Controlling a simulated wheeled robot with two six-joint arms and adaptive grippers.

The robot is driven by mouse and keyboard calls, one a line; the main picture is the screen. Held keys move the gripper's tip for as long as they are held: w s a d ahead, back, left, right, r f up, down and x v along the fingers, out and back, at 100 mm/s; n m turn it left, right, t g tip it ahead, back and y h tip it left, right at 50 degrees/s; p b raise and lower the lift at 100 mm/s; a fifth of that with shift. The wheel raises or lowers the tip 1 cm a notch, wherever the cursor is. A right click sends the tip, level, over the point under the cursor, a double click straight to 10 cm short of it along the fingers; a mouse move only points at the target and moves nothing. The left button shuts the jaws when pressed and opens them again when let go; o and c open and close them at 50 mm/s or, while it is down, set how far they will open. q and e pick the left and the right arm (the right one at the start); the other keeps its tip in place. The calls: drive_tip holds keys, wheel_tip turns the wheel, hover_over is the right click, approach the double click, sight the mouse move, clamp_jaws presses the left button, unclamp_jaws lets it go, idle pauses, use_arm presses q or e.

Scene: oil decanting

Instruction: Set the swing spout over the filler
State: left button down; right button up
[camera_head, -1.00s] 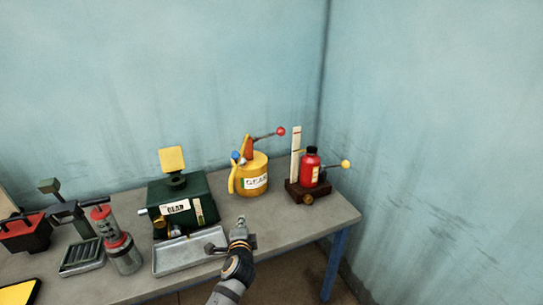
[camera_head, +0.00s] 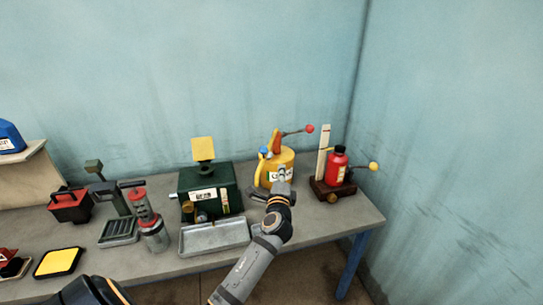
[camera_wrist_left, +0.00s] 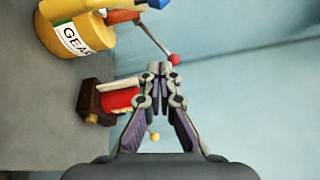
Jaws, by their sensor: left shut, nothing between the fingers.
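A yellow can (camera_head: 264,176) with a gear-oil style label stands at the back of the bench; it also shows in the wrist view (camera_wrist_left: 52,30). A thin arm with a red ball (camera_head: 310,129) reaches right from its orange top; the ball also shows in the wrist view (camera_wrist_left: 174,59). I cannot tell for sure which part is the swing spout. A green box (camera_head: 211,190) with a raised yellow flap (camera_head: 203,149) stands left of the can. My left gripper (camera_head: 282,175) is shut and empty, overlapping the can's front; its closed fingertips (camera_wrist_left: 157,68) show in the wrist view. No contact is clear.
A red bottle (camera_head: 338,167) stands on a brown base with a yellow-ball lever, right of the can. A grey tray (camera_head: 214,239) lies before the green box. A red-and-grey cylinder (camera_head: 150,222) and a red caddy (camera_head: 69,207) stand left. The wall is close behind.

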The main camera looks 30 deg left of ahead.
sight(267, 149)
use_arm(q)
drive_tip(key=w+a+r+p, duration=0.1)
drive_tip(key=w+a+p, duration=0.2)
drive_tip(key=a, duration=0.3)
drive_tip(key=shift+w+a, duration=0.4)
drive_tip(key=shift+w, duration=0.15)
